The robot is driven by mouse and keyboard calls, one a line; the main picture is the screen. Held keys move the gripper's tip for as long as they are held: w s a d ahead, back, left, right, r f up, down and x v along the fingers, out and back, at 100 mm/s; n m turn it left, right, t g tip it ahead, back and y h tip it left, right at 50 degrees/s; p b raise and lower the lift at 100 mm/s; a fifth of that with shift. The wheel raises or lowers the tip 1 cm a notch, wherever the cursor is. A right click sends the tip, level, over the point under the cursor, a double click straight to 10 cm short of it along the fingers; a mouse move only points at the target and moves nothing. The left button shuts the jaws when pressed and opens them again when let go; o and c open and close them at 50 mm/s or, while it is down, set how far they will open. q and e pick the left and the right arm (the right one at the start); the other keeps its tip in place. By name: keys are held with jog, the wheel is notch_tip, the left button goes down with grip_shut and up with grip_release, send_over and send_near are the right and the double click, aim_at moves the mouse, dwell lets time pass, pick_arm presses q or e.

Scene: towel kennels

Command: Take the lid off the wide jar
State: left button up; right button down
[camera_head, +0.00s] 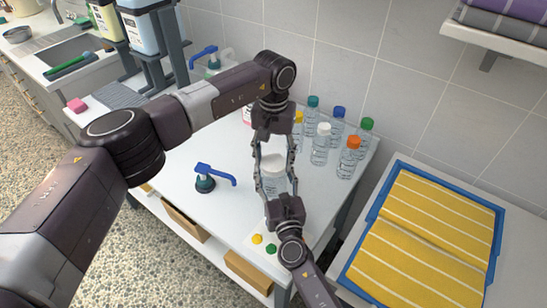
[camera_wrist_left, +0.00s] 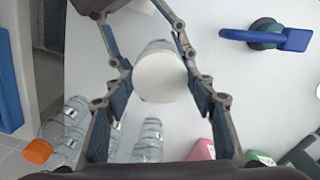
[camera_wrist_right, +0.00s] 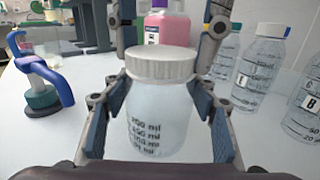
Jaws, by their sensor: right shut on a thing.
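The wide jar (camera_wrist_right: 160,125) is clear with dark volume marks and has a ribbed white lid (camera_wrist_right: 160,63) on top. It stands upright on the white table; in the left wrist view the lid (camera_wrist_left: 160,77) is seen from above. My right gripper (camera_head: 277,188) is shut on the jar's body from the near side, with a blue pad on each side below the lid. My left gripper (camera_head: 273,150) points down from above. Its fingers are open, one on each side of the lid, with visible gaps. The fingers partly hide the jar in the head view.
Several bottles with coloured caps, including an orange-capped one (camera_head: 348,158), stand right of the jar. A blue-spouted pump top (camera_head: 205,180) is at the left. A pink bottle (camera_wrist_right: 168,27) stands behind the jar. A blue tray (camera_head: 350,262) with yellow towels is at the right.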

pick_arm(q)
jog(key=c, duration=0.5)
jog(key=shift+o, duration=0.2)
jog(key=n, duration=1.7)
jog(key=shift+n, duration=0.4)
jog(key=n, duration=0.9)
jog(key=shift+r, duration=0.1)
jog(key=n, duration=0.6)
jog(key=shift+n, duration=0.4)
jog(key=n, duration=1.2)
jog(key=shift+n, duration=0.4)
jog(key=n, duration=0.7)
jog(key=shift+w+r, duration=0.1)
